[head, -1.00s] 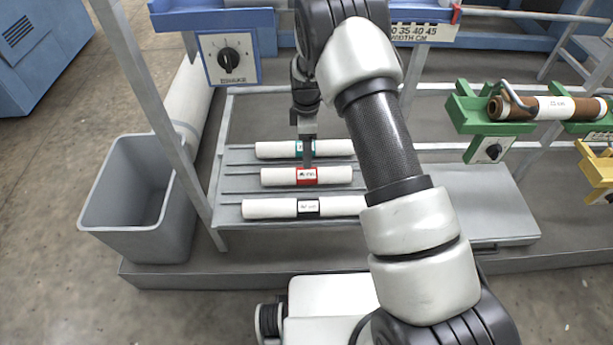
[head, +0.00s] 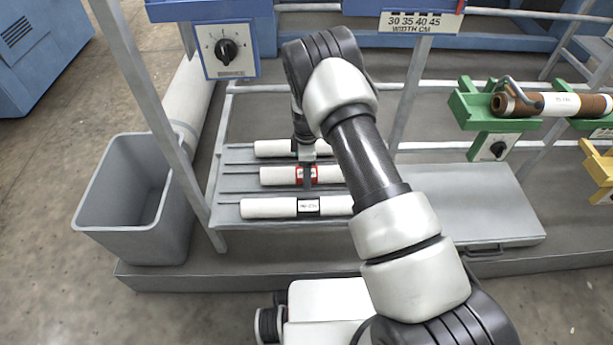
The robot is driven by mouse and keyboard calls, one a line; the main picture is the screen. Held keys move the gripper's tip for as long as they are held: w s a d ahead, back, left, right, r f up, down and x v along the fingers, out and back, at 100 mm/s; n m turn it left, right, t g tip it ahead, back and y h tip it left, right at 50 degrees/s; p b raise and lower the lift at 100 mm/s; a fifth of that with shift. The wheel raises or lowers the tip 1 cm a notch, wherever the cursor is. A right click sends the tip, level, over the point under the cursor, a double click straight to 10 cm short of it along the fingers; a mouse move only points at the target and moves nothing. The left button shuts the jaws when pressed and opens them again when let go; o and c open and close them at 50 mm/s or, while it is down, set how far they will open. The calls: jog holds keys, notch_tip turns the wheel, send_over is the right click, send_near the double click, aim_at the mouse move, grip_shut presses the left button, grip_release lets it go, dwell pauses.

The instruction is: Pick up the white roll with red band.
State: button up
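The white roll with red band (head: 275,176) lies in the middle of three white rolls on a grey rack. Its red band shows on both sides of my gripper (head: 307,178), which points down at it in the head view. A dark finger crosses the front of the band and hides part of it. The roll still lies level in line with the rack. I cannot tell whether the fingers touch the roll or how far apart they are.
A white roll with a black band (head: 270,208) lies in front, and another white roll (head: 272,148) lies behind, its band hidden by my arm. A grey bin (head: 135,225) stands left. A green holder (head: 478,112) with a brown-cored roll (head: 520,104) is at right.

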jog(key=shift+r, duration=0.1)
jog(key=c, duration=1.4)
jog(key=shift+c, duration=0.2)
